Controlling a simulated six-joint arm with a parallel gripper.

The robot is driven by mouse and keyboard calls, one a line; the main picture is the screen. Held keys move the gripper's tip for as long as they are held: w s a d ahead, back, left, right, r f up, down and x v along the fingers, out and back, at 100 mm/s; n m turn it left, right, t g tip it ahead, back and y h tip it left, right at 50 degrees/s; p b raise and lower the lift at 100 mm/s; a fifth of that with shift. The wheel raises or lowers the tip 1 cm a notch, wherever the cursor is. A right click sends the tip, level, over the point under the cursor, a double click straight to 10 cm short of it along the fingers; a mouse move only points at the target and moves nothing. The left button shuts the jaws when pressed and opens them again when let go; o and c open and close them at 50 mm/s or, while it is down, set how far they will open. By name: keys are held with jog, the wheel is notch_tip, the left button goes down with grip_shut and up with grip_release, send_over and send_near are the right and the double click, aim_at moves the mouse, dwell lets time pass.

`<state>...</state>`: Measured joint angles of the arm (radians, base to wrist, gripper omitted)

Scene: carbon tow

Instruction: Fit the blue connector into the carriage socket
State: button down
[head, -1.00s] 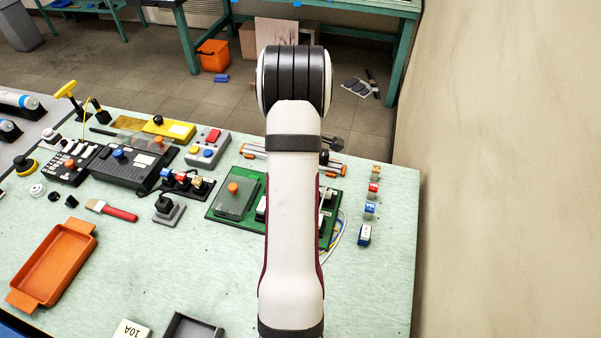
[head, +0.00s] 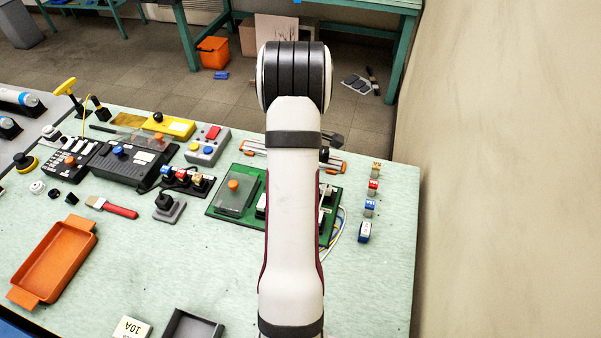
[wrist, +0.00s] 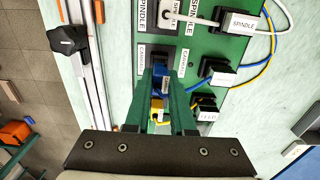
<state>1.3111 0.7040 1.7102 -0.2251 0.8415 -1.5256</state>
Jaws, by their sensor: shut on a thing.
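My gripper (wrist: 162,80) reaches in from the bottom of the wrist view with its two dark green fingers. It is shut on the blue connector (wrist: 164,86), which sits between the fingertips. The fingertips are at the carriage socket (wrist: 160,54), a dark opening between two CARRIAGE labels on the green board (wrist: 232,48). The connector is lined up just below the opening in the picture; I cannot tell how deep it sits. A yellow connector (wrist: 157,108) shows between the fingers, nearer the palm. In the head view my arm hides the gripper, the socket and the blue connector.
A metal rail with a black knob (wrist: 68,39) runs on the left. In the head view small coloured connectors (head: 370,207) stand right of the board.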

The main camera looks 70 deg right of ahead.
jog(key=shift+f, duration=1.2)
jog(key=c, duration=0.7)
grip_release()
notch_tip(320, 180, up, 16)
jog(key=shift+f, duration=0.15)
jog(key=shift+a, duration=0.1)
